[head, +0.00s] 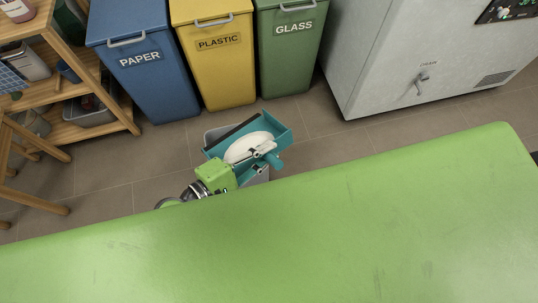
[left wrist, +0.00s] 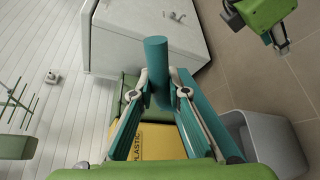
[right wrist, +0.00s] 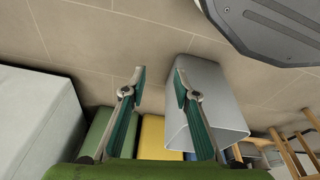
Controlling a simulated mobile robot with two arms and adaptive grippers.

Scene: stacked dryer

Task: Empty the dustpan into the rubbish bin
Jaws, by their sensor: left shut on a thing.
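My left gripper (head: 262,152) is shut on the teal handle of the dustpan (head: 284,123). The handle (left wrist: 156,60) stands between its fingers in the left wrist view. A pale rounded shape shows over the pan; I cannot tell what it is. The grey rubbish bin (head: 263,178) is below the dustpan, which hides most of it in the head view. The bin also shows at the right of the left wrist view (left wrist: 275,140). My right gripper (right wrist: 159,82) is open and empty; the bin (right wrist: 208,80) is beyond its fingers.
Paper (head: 140,70), plastic (head: 217,55) and glass (head: 288,50) bins stand at the back. A wooden shelf (head: 110,120) is at the left and a pale grey cabinet (head: 385,60) at the right. A green surface (head: 300,240) fills the front. Tiled floor is free around the rubbish bin.

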